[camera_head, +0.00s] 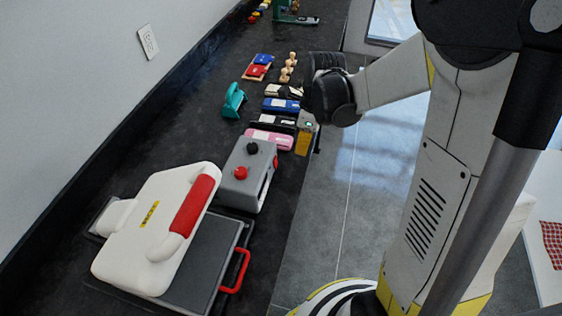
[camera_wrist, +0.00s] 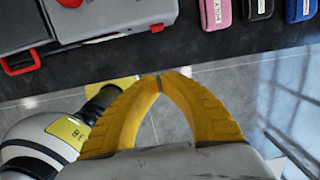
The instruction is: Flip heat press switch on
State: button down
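The heat press (camera_head: 150,225) stands on the dark counter, with a white upper plate and a red grip bar. Beside it is a grey control box (camera_head: 262,192) with a black knob (camera_head: 252,148) and a red knob (camera_head: 240,172) on top. A small red part (camera_wrist: 157,28) shows on the box's front side in the wrist view; I cannot tell whether it is the switch or how it is set. My gripper (camera_wrist: 158,82) has yellow fingers whose tips meet, with nothing between them. It hangs at the counter's front edge, apart from the box.
Pink (camera_head: 270,139), black and blue (camera_head: 282,105) cases lie on the counter beyond the box. A teal tool (camera_head: 233,100) stands behind them. A red handle (camera_head: 236,271) juts from the press base at the front edge. The floor (camera_head: 345,200) in front is open.

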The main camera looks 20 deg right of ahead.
aim_at(276, 162)
jog(key=f+b, duration=0.1)
jog(key=f, duration=0.2)
jog(key=f+b, duration=0.2)
jog(key=f, duration=0.1)
jog(key=a+f+b, duration=0.1)
jog(key=f, duration=0.2)
jog(key=shift+w+f+b, duration=0.3)
jog(key=shift+w+f, duration=0.05)
jog(key=shift+f, duration=0.05)
jog(key=w+a, duration=0.1)
jog(key=a+b, duration=0.1)
jog(key=shift+w+a+f, duration=0.3)
jog(key=shift+w+f, duration=0.05)
jog(key=shift+w+a, duration=0.25)
jog(key=shift+a, duration=0.1)
jog(key=shift+w+a+f+b, duration=0.25)
jog(key=shift+a+f+b, duration=0.15)
jog(key=shift+b, duration=0.1)
jog(key=shift+r, duration=0.25)
